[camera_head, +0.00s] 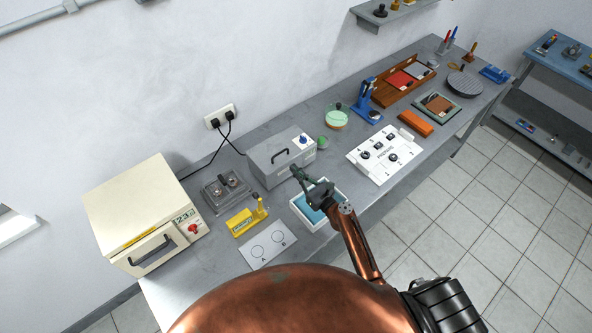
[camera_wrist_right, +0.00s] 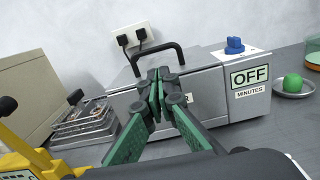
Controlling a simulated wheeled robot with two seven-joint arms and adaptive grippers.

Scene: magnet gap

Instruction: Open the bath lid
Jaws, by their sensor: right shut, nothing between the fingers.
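The bath is a grey metal box (camera_head: 268,174) on the bench, with its lid down and a black arched handle (camera_head: 279,157) on top. In the right wrist view the handle (camera_wrist_right: 183,52) shows just behind my fingertips, and the bath's front panel (camera_wrist_right: 205,95) fills the middle. A blue knob (camera_wrist_right: 234,45) and an OFF label are at its right end. My right gripper (camera_head: 296,170) is shut and empty, with green finger pads, in front of the bath near the handle. In the right wrist view its fingertips (camera_wrist_right: 158,78) overlap the handle's lower area; I cannot tell whether they touch.
A white tray with a blue inside (camera_head: 297,207) lies under my right arm. A grey device (camera_head: 225,190) and a yellow tool (camera_head: 241,222) stand left of the bath. A green ball (camera_head: 322,142) and a white panel (camera_head: 372,172) are to the right. A wall socket (camera_head: 221,116) is behind.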

